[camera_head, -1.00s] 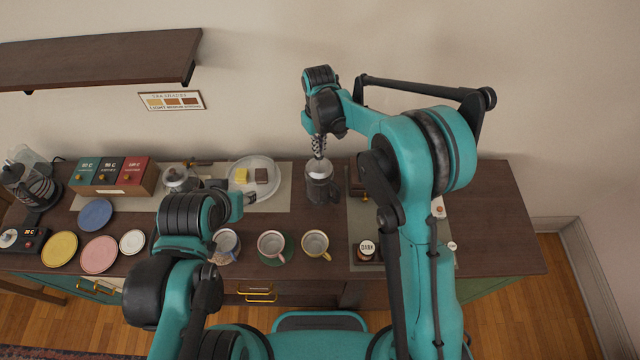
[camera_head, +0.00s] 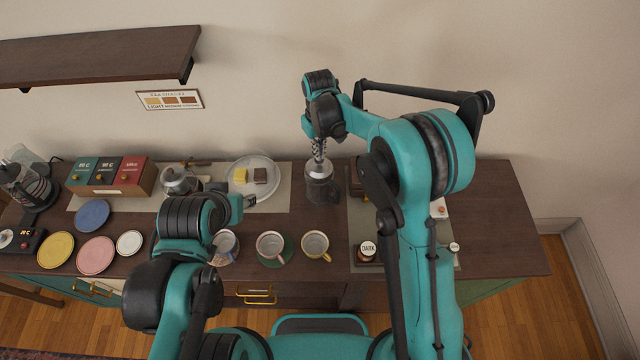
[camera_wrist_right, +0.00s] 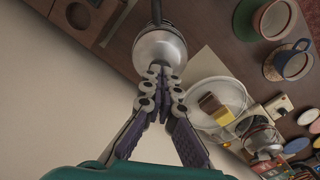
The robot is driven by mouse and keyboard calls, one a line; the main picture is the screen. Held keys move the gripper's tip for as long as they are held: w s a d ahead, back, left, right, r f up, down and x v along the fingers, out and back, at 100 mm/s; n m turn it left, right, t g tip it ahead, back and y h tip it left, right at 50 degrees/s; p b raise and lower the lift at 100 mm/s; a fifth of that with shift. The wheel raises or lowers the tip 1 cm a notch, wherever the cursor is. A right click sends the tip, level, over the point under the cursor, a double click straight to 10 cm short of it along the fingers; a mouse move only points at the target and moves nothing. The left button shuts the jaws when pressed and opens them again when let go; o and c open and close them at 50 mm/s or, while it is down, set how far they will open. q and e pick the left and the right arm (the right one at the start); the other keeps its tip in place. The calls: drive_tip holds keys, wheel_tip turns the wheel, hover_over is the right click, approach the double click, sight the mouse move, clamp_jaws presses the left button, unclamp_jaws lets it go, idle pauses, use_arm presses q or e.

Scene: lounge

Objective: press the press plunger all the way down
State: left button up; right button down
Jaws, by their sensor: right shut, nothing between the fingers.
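The press (camera_head: 321,189) stands upright on the sideboard, a dark jug with a silver domed lid. The lid also shows in the right wrist view (camera_wrist_right: 160,46). My right gripper (camera_head: 319,158) points down over the lid, its fingers shut and empty. In the right wrist view its fingertips (camera_wrist_right: 160,72) overlap the near edge of the lid; whether they touch it I cannot tell. No plunger knob or rod can be made out. My left gripper (camera_head: 248,201) is over the sideboard, left of the press; its fingers are too small to read.
A glass plate (camera_head: 268,188) with yellow and brown pieces is left of the press. Cups (camera_head: 271,246) stand in front, and a small teapot (camera_head: 178,180) and coloured plates (camera_head: 98,254) are further left. The sideboard's right end is clear.

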drive_tip(key=shift+f+b, duration=0.35)
drive_tip(key=shift+f, duration=0.15)
drive_tip(key=shift+r, duration=0.1)
drive_tip(key=shift+r+p, duration=1.55)
drive_tip(key=shift+r, duration=1.45)
drive_tip(key=shift+s+d+b, duration=0.15)
drive_tip(key=shift+d+b, duration=0.15)
drive_tip(key=shift+b, duration=0.15)
drive_tip(key=s+d+f+m+t+b, duration=0.2)
drive_tip(key=s+d+t+b, duration=0.1)
drive_tip(key=s+d+b, duration=0.45)
drive_tip(key=s+d+f+m+t+b, duration=0.2)
drive_tip(key=s+d+b, duration=0.4)
drive_tip(key=s+b, duration=0.3)
drive_tip(key=s+d+f+m+t+b, duration=0.2)
drive_tip(key=s+d+f+b, duration=0.1)
drive_tip(key=s+f+b, duration=0.2)
wheel_tip(320, 180, down, 3)
drive_tip(key=shift+s+d+r, duration=0.15)
drive_tip(key=shift+s+d, duration=0.2)
drive_tip(key=shift+s, duration=0.6)
